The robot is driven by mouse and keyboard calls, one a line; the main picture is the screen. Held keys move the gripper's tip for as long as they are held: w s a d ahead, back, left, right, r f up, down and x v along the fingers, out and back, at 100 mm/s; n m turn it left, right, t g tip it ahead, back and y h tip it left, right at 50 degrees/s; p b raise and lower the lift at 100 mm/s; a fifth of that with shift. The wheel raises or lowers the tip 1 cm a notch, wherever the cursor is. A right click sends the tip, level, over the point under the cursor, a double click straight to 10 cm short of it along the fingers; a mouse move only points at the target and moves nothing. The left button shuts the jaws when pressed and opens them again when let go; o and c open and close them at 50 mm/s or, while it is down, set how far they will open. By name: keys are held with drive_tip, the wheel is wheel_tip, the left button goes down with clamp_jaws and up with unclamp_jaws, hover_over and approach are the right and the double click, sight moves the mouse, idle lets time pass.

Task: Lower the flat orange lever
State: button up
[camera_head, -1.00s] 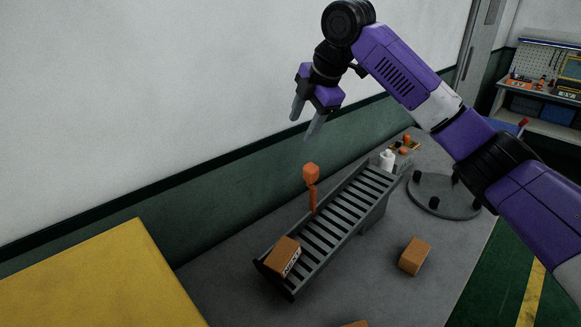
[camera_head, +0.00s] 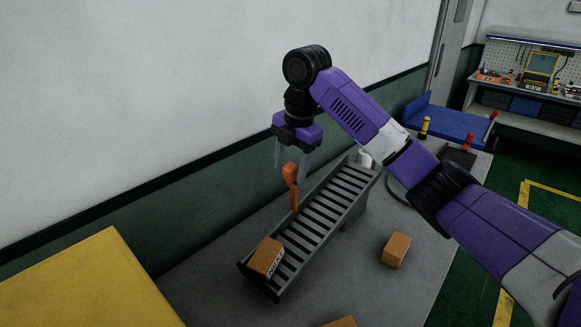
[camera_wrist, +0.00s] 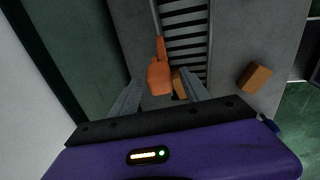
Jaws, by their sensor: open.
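The flat orange lever (camera_head: 292,183) stands upright at the left side of the roller conveyor (camera_head: 331,202), its wide head at the top. In the wrist view the lever (camera_wrist: 160,74) points toward the camera, with its head between the two fingers. My gripper (camera_head: 291,168) points down, open and empty, with its fingers level with the lever's head. In the wrist view my gripper (camera_wrist: 162,92) has one finger on each side of the head. I cannot tell whether either finger touches it.
A cardboard box (camera_head: 264,257) lies on the conveyor's near end, and another box (camera_head: 396,249) sits on the grey table to the right. The wall (camera_head: 200,100) is close behind. A yellow surface (camera_head: 85,285) fills the lower left.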

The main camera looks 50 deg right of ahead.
drive_tip(key=shift+f, duration=0.15)
clamp_jaws()
idle(1.4)
